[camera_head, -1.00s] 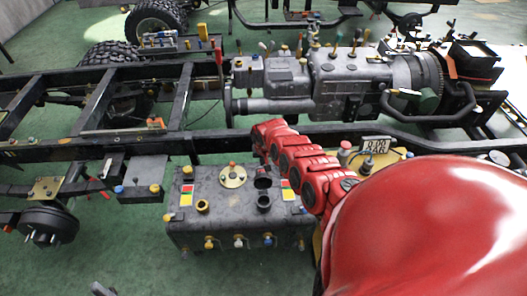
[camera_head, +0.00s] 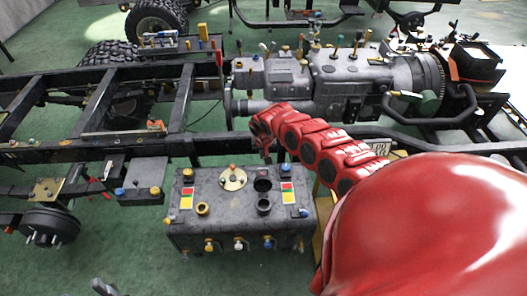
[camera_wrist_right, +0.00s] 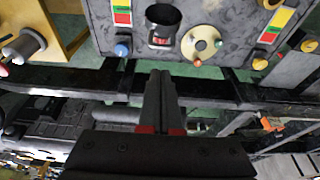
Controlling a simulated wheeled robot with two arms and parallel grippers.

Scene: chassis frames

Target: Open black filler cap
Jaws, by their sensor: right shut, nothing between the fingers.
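The grey metal tank (camera_head: 225,222) stands on the floor in front of the chassis rail. On its top, a black filler neck (camera_head: 264,206) sits at the right. A dark round piece (camera_head: 262,185), seemingly the black filler cap, stands raised just behind the neck; the wrist view shows it too (camera_wrist_right: 160,40). My right gripper (camera_head: 266,158) points down above and behind the tank's back edge, apart from the cap. In the right wrist view its fingers (camera_wrist_right: 160,76) are together and empty, a little beyond the tank's edge. My left gripper does not show.
A pale round flange (camera_head: 233,178) and a yellow-rimmed neck (camera_head: 202,208) also sit on the tank, with red, green and yellow labels. A black chassis rail (camera_head: 80,151) runs behind it. The engine and gearbox (camera_head: 350,85) lie farther back.

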